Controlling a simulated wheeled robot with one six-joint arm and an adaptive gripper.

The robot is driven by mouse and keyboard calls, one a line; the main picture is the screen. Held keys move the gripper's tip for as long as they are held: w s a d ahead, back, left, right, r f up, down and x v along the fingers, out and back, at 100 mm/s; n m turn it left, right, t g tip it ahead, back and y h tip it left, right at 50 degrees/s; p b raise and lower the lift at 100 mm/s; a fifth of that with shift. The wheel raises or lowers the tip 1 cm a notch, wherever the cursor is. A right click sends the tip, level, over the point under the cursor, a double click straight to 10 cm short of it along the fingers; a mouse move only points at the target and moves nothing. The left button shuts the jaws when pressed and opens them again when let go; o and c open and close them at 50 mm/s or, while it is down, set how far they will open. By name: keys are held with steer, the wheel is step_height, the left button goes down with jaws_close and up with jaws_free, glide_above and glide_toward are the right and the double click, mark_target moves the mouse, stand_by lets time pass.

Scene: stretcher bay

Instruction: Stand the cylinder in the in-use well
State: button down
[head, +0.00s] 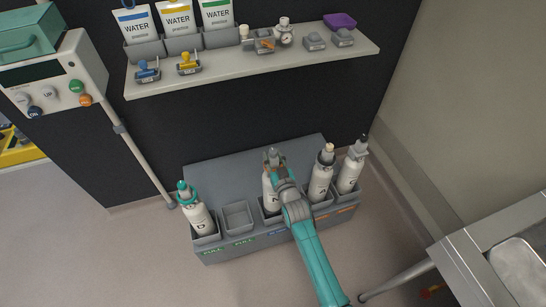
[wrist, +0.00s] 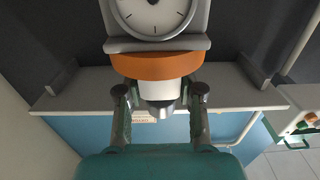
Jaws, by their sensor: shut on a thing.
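The cylinder (head: 267,188) is white with a grey valve head and stands upright at the middle well of the grey floor rack. My gripper (head: 276,165) is shut on it near its top. In the wrist view my fingers (wrist: 160,97) close around its white neck (wrist: 158,91), beside an orange collar (wrist: 155,66) and a round gauge (wrist: 155,14). The in-use well (head: 270,218) appears to be this middle well, with a blue label on the front. My arm covers part of it. Whether the cylinder's base rests on the well floor cannot be told.
The rack (head: 205,170) also holds a teal-topped cylinder (head: 198,217) at left and two cylinders (head: 320,183) (head: 348,174) at right. An empty well (head: 238,217) lies just left of the held cylinder. A loaded shelf (head: 215,76) is above; a metal stretcher (head: 455,270) stands at right.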

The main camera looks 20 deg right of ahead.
mark_target(273, 167)
steer(key=shift+f, duration=2.25)
stand_by(3.5)
steer(key=c, duration=0.7)
jaws_free()
steer(key=o, duration=0.4)
steer(key=shift+s+f, duration=0.15)
steer(key=shift+f, duration=0.25)
steer(key=shift+o, duration=0.6)
steer(key=shift+r, duration=0.1)
steer(key=s+r, duration=0.1)
steer(key=s, duration=0.6)
steer(key=shift+s+r, duration=0.15)
steer(key=shift+s, duration=0.05)
